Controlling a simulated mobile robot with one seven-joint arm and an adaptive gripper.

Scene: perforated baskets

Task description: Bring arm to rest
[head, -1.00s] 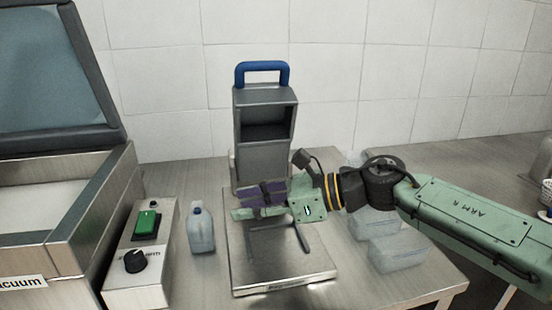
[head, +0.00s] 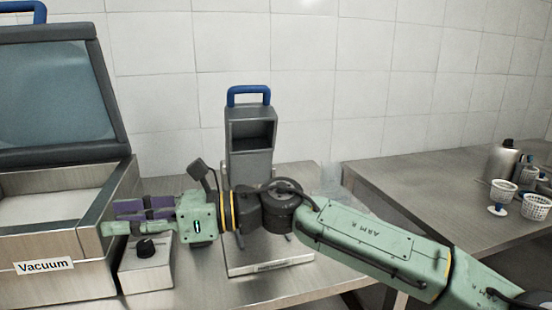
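My arm (head: 365,240) is green and reaches in from the lower right, stretched to the left across the bench. My gripper (head: 120,216), with purple finger pads, is at its left end, pointing left. It appears just in front of the vacuum machine's right edge and above the control box. I see nothing held between the fingers. The view does not show how far apart they are.
The vacuum machine (head: 45,240) stands at left with its lid (head: 50,95) raised. A control box (head: 147,275) and a blue-handled grey device (head: 250,150) are near the arm. On the right table (head: 420,175) are white perforated baskets (head: 503,193) and a metal bottle (head: 500,160).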

